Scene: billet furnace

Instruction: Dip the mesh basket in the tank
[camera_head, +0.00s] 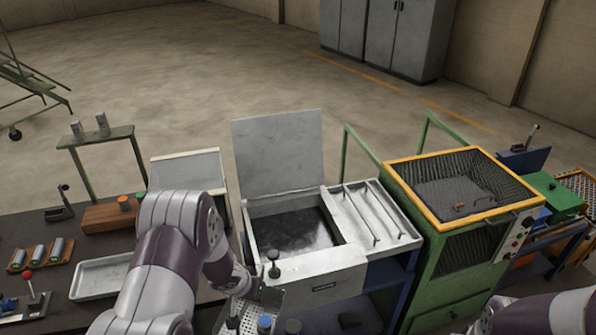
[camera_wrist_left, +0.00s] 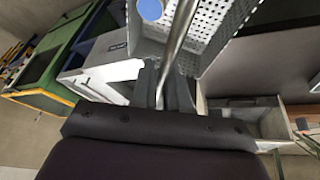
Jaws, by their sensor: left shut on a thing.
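The mesh basket (camera_head: 233,322) is pale perforated metal, partly cut off by the bottom edge of the head view. It also shows in the left wrist view (camera_wrist_left: 222,35), with a blue round-topped piece (camera_wrist_left: 150,9) at it. My left gripper (camera_wrist_left: 165,88) is shut on the basket's thin metal handle (camera_wrist_left: 181,35). The tank (camera_head: 322,284) is a pale box with dark liquid (camera_head: 293,231) inside and its lid (camera_head: 278,152) raised at the back. The basket is in front of the tank, outside its opening. My right gripper is out of view.
A rack with rods (camera_head: 398,219) adjoins the tank on the right, then a green machine with a yellow-rimmed opening (camera_head: 433,215). The dark bench (camera_head: 95,245) on the left holds a metal tray (camera_head: 83,293) and a brown block (camera_head: 105,219). A dark knob (camera_head: 273,256) stands near the tank's front.

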